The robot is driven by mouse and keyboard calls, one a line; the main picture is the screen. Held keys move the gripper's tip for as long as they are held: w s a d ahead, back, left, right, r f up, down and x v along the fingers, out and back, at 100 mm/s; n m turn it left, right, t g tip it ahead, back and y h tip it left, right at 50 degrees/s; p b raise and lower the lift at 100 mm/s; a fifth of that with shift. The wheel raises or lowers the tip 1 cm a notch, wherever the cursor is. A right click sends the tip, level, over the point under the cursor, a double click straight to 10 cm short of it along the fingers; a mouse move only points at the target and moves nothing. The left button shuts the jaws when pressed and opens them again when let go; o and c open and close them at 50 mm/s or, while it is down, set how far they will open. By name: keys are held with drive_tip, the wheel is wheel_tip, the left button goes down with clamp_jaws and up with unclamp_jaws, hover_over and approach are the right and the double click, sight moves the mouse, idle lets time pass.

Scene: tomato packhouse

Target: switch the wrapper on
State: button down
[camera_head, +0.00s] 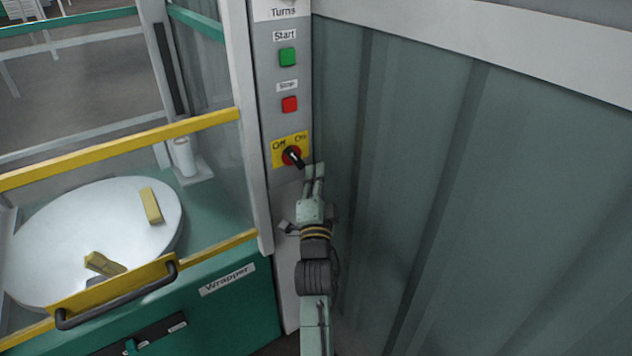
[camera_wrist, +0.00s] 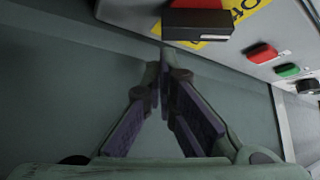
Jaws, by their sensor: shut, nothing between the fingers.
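The wrapper's switch is a red rotary knob with a black handle (camera_head: 295,158) on a yellow plate (camera_head: 278,159) marked Off at left and On at right. Its handle slants from upper left to lower right. In the wrist view the black handle (camera_wrist: 196,25) is at the top, over the yellow plate (camera_wrist: 247,8). My gripper (camera_head: 315,168) is shut and empty, just right of the handle's lower end. In the wrist view my gripper's fingertips (camera_wrist: 165,62) come together just below and left of the handle; I cannot tell whether they touch it.
Above the switch on the grey control post are a red Stop button (camera_head: 290,104) and a green Start button (camera_head: 287,57). A corrugated grey-green wall (camera_head: 450,190) stands close at right. At left are the wrapper's yellow-barred gate (camera_head: 120,149) and round turntable (camera_head: 90,225).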

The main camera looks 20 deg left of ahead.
drive_tip(key=shift+x, duration=1)
drive_tip(key=shift+s+a+f+m+g+h+b, duration=0.1)
drive_tip(key=shift+f+m+g+h+b, duration=0.15)
drive_tip(key=shift+m+b, duration=0.35)
drive_tip(key=shift+s+f+m+g+h+b, duration=0.15)
drive_tip(key=shift+m+h+b, duration=0.2)
drive_tip(key=shift+m+b, duration=0.25)
drive_tip(key=m+g, duration=0.1)
drive_tip(key=m, duration=0.1)
drive_tip(key=s+a+m+g, duration=0.1)
drive_tip(key=m+g, duration=0.1)
drive_tip(key=f+m+g+h, duration=0.1)
drive_tip(key=m+g, duration=0.1)
drive_tip(key=shift+s+a+f+m+p, duration=0.1)
drive_tip(key=shift+s+a+m+p, duration=0.15)
drive_tip(key=shift+s+m+p, duration=0.1)
drive_tip(key=shift+s, duration=0.1)
